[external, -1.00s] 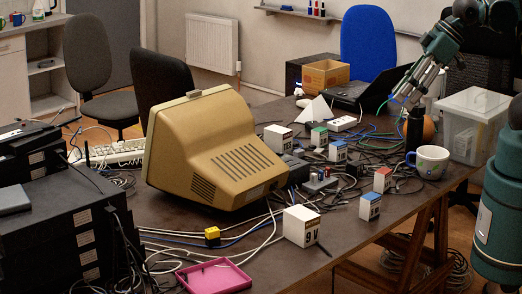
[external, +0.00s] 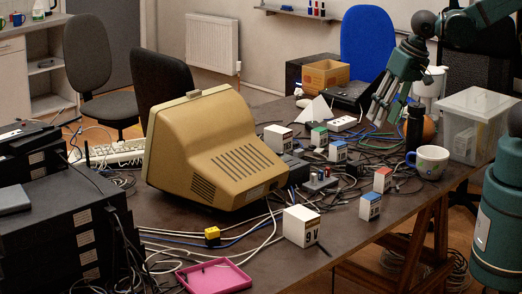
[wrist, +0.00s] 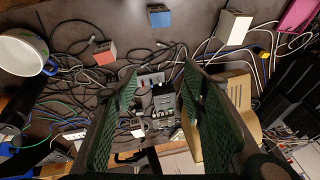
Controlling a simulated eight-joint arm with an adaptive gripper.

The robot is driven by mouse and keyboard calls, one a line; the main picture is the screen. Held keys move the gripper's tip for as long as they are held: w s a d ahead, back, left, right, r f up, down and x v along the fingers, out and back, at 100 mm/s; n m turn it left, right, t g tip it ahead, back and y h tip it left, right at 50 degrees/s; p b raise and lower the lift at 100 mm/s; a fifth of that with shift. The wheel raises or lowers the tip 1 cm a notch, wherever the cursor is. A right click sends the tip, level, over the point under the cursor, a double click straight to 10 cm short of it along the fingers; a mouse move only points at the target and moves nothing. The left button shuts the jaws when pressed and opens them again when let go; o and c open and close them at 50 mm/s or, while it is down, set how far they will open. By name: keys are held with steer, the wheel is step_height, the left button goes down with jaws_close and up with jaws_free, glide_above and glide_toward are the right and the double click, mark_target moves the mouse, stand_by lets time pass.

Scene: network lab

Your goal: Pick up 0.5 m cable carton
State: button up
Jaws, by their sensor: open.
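Several small cartons stand on the dark table; their length labels are too small to read, so I cannot tell which is the 0.5 m one. The wrist view shows a red carton (wrist: 104,53) and a blue carton (wrist: 159,16). My gripper (external: 384,114) is open and empty, above the table's far right part; its fingers (wrist: 160,78) spread over cables.
A larger white box (external: 302,226) stands near the front edge. A beige monitor (external: 215,150) fills the middle left. A mug (external: 431,161), dark bottle (external: 414,128) and clear bin (external: 476,125) stand at the right. Loose cables cover much of the table.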

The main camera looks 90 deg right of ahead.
steer(key=d+f+m+g+b, duration=0.2)
steer(key=d+f+m, duration=0.6)
steer(key=m+g+b, duration=0.1)
steer(key=m+g, duration=0.2)
steer(key=m, duration=0.3)
glide_above(384, 170)
steer(key=w+a, duration=0.1)
steer(key=a, duration=0.1)
steer(key=f, duration=0.8)
steer(key=shift+w+d+f, duration=0.15)
steer(key=shift+w, duration=0.05)
steer(key=shift+s+d+f+m, duration=0.35)
steer(key=shift+f+m, duration=0.2)
steer(key=shift+m, duration=0.15)
steer(key=shift+d+f+b, duration=0.15)
steer(key=shift+f+b, duration=0.45)
steer(key=shift+f, duration=0.65)
steer(key=shift+s+d+f+b, duration=0.15)
steer(key=shift+f+b, duration=0.35)
steer(key=shift+f, duration=0.8)
steer(key=shift+s+d+f+b, duration=0.15)
steer(key=shift+f+b, duration=0.3)
steer(key=shift+f, duration=0.85)
steer(key=shift+a, duration=0.1)
